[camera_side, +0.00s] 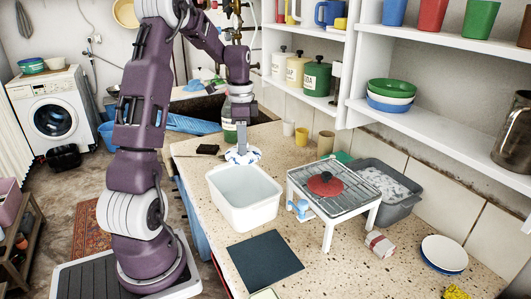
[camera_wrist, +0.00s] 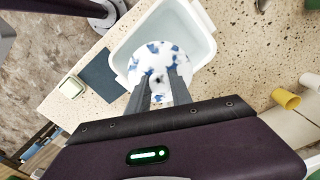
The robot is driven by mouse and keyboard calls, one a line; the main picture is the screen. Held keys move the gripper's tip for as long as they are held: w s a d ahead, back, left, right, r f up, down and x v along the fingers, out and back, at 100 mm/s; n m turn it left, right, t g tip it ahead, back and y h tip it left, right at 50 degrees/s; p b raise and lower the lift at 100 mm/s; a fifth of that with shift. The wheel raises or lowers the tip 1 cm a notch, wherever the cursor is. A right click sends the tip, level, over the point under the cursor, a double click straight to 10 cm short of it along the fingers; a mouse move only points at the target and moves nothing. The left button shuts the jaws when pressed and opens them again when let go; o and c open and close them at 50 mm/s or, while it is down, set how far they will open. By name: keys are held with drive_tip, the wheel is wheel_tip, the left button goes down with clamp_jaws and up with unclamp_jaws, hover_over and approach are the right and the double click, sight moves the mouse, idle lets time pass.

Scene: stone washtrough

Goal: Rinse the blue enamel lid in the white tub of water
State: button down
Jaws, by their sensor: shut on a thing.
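The enamel lid (camera_side: 243,157), white with blue blotches, hangs below my gripper (camera_side: 241,143) in the side view. In the wrist view the lid (camera_wrist: 158,62) lies at the fingertips of my gripper (camera_wrist: 161,88), which is shut on it; the grip point itself is hard to make out. The white tub (camera_side: 245,205) stands on the speckled counter. The lid is above the tub's far rim in the side view, and it covers part of the tub (camera_wrist: 205,45) in the wrist view. The tub's inside looks pale bluish; the water level is unclear.
Right of the tub stands a white-legged wire rack (camera_side: 345,174) with a red lid (camera_side: 325,184) on it. Behind it is a grey basin (camera_side: 401,211) with whitish contents. A dark mat (camera_side: 265,262) lies in front. Small cups (camera_side: 302,137) stand behind. Shelves (camera_side: 440,120) overhang the right.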

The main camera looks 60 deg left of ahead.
drive_tip(key=f, duration=0.4)
drive_tip(key=shift+s+a+f, duration=0.2)
drive_tip(key=shift+a+f, duration=0.05)
drive_tip(key=shift+a, duration=0.1)
wheel_tip(320, 180, down, 10)
drive_tip(key=shift+r, duration=0.25)
idle(0.9)
wheel_tip(320, 180, up, 7)
idle(0.6)
idle(0.6)
drive_tip(key=shift+r, duration=2)
